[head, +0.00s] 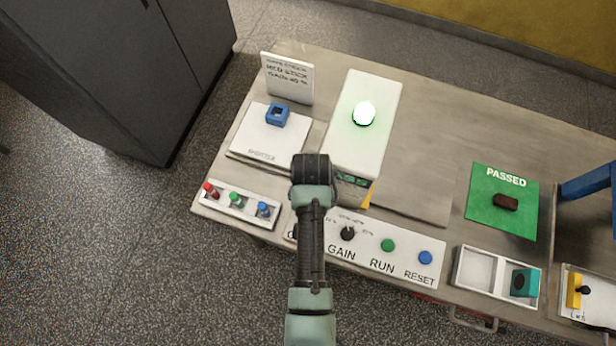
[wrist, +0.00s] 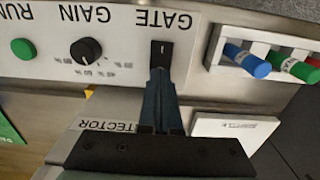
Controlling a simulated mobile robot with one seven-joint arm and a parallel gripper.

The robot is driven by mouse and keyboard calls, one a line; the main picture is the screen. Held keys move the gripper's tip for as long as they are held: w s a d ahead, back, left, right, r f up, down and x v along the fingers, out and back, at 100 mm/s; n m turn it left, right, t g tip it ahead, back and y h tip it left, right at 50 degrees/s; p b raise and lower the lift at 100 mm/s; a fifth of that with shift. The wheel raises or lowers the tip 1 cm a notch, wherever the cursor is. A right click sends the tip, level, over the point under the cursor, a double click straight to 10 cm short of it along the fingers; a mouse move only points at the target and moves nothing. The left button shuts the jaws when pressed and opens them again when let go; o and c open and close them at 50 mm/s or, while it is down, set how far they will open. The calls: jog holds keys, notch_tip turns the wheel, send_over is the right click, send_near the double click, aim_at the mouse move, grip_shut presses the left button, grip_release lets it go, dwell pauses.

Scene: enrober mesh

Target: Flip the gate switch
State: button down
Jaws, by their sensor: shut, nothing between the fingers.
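The gate switch (wrist: 161,48) is a small black rocker with a white mark. It sits below the upside-down GATE label (wrist: 170,20) on the white control panel (wrist: 120,52) in the wrist view. My gripper (wrist: 158,72) is shut and empty, with its fingertips right at the switch's lower edge in that view; I cannot tell whether they touch it. In the head view my arm covers the gate switch and most of its label, and the fingers are hidden. The same panel (head: 318,246) shows there along the table's front edge.
Beside the switch are a black gain knob (head: 347,233), a green run button (head: 388,245) and a blue reset button (head: 425,257). A rack of coloured plugs (head: 236,206) lies left. A white box (head: 345,150) with a lit green-white lamp (head: 365,113) stands behind.

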jog(key=shift+f+b, duration=0.4)
jog(key=shift+f, duration=0.3)
jog(key=shift+r, duration=0.1)
notch_tip(320, 180, up, 7)
jog(key=p, duration=0.7)
dwell(0.8)
